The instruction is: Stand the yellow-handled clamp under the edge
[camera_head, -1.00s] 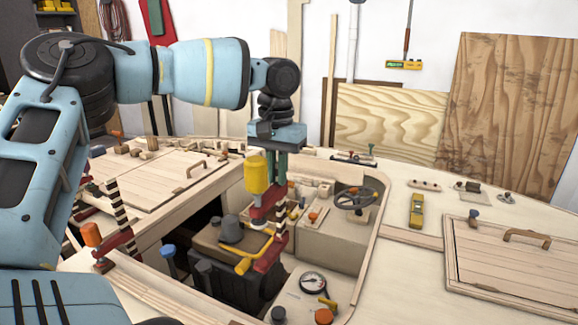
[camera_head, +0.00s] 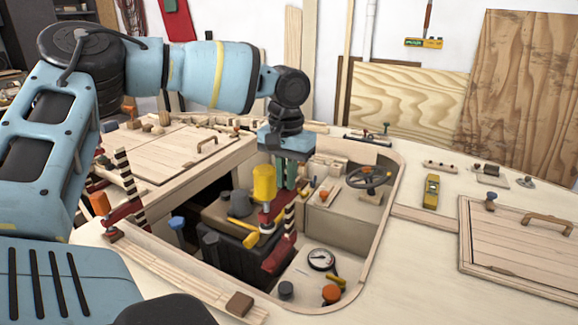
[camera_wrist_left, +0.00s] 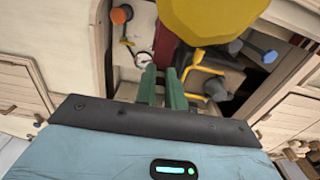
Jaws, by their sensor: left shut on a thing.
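The yellow-handled clamp (camera_head: 264,184) has a yellow handle, red jaws and a black-and-white striped bar. It hangs roughly upright in the open well, its lower red jaw (camera_head: 279,256) beside a dark box. My left gripper (camera_head: 286,176) is shut on it near the top, green fingers pointing down. In the left wrist view the yellow handle (camera_wrist_left: 210,14) fills the top, with the red jaw (camera_wrist_left: 166,45) beyond the green fingers (camera_wrist_left: 163,88). The fingers' exact contact with the clamp is hidden. The well's pale rim (camera_head: 374,240) runs around the right side. My right gripper is not in view.
An orange-handled clamp (camera_head: 99,203) stands at the left deck edge. In the well are a gauge (camera_head: 321,259), a steering wheel (camera_head: 369,177) and a grey box (camera_head: 333,214). A wooden block (camera_head: 239,304) lies on the front plank. A yellow tool (camera_head: 431,191) lies on the right deck.

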